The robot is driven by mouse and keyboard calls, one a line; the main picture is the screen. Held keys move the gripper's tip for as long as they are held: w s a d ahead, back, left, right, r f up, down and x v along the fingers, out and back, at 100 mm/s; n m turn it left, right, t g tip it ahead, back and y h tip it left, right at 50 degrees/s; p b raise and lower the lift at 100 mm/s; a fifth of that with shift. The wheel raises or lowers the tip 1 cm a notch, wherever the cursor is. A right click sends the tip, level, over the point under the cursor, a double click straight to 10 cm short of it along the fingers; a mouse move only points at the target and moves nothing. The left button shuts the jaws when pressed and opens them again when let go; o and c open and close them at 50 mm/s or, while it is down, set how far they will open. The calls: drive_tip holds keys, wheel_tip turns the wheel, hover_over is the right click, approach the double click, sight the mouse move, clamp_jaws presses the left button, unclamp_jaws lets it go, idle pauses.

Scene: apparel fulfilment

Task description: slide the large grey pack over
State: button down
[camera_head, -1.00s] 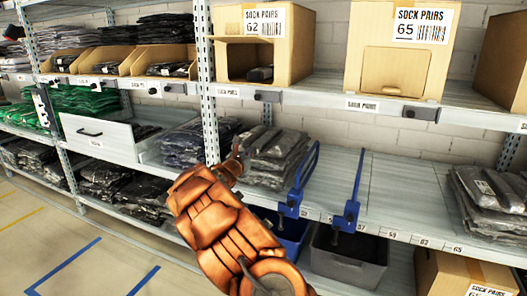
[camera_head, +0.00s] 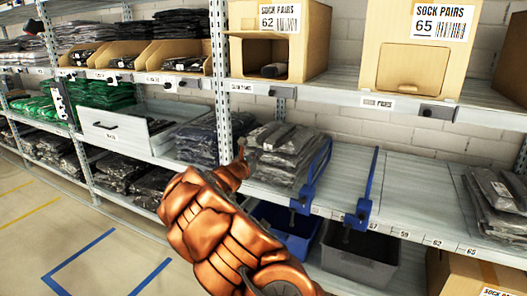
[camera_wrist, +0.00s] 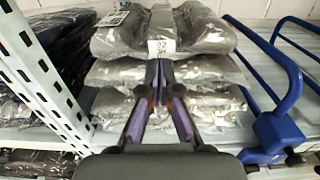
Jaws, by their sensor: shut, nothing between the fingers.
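A stack of large grey plastic-wrapped packs (camera_head: 285,148) lies on the middle shelf, between the metal upright and a blue divider. In the wrist view the grey packs (camera_wrist: 120,75) fill the middle, several layers high, with a white label on the top pack. My gripper (camera_head: 242,152) is at the front left of the stack. In the wrist view its purple-padded fingers (camera_wrist: 161,68) are close together, with nothing seen held between them. They point at the front of the stack; whether they touch it I cannot tell.
A blue divider (camera_head: 314,178) stands close to the stack's right, and a second blue divider (camera_head: 369,190) beyond it. Bare shelf (camera_head: 420,195) lies further right. The perforated upright (camera_wrist: 45,85) is close on the left. Dark packs (camera_head: 200,140) lie left of the stack.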

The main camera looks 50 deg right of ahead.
drive_tip(key=p+v, duration=0.1)
drive_tip(key=v, duration=0.7)
drive_tip(key=shift+a+p, duration=0.25)
drive_tip(key=shift+p, duration=0.1)
drive_tip(key=shift+s+r, duration=0.1)
drive_tip(key=shift+s, duration=0.05)
